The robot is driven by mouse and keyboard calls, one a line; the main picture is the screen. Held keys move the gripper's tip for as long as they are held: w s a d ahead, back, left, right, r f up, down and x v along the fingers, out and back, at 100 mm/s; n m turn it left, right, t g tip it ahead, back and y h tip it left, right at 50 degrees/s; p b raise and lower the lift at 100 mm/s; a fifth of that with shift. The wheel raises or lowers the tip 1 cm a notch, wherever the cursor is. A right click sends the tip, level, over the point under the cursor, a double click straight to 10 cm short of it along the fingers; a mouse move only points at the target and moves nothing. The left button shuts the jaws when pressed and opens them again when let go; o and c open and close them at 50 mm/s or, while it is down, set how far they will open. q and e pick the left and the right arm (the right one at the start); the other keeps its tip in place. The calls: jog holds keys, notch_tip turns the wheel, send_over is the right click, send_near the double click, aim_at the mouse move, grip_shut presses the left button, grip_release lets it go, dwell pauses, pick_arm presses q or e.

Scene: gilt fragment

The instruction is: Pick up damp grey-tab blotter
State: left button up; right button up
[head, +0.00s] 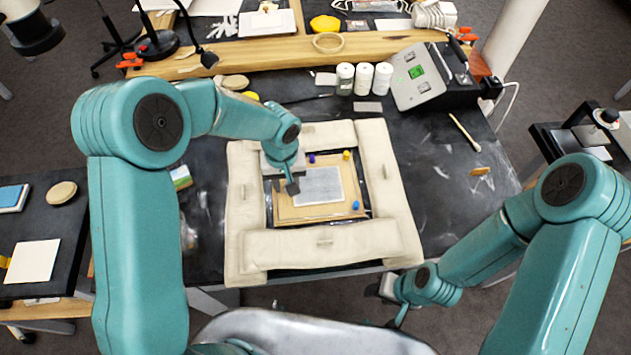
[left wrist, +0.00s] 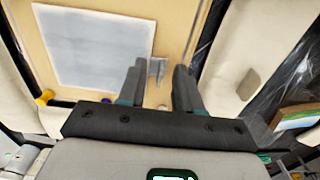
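A pale grey rectangular sheet, apparently the blotter (head: 318,187), lies flat on a wooden board (head: 288,213). The sheet also shows in the left wrist view (left wrist: 92,45), with a small grey tab (left wrist: 157,67) near its edge. My left gripper (head: 284,187) is over the board at the sheet's left side. In the left wrist view its fingers (left wrist: 157,88) are apart and empty, with the tab showing between and beyond their tips. Whether they touch anything is unclear. My right gripper (head: 394,300) is low, off the table's front edge; its fingers are not clear.
Cream padded bolsters (head: 325,245) ring the board. Purple (head: 311,158), yellow (head: 346,155) and blue (head: 356,205) pegs stand around the sheet. White jars (head: 364,78) and a grey meter (head: 417,78) stand behind. The dark table at right (head: 450,185) is mostly clear.

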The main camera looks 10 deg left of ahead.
pick_arm(q)
jog(key=shift+f, duration=0.1)
grip_shut()
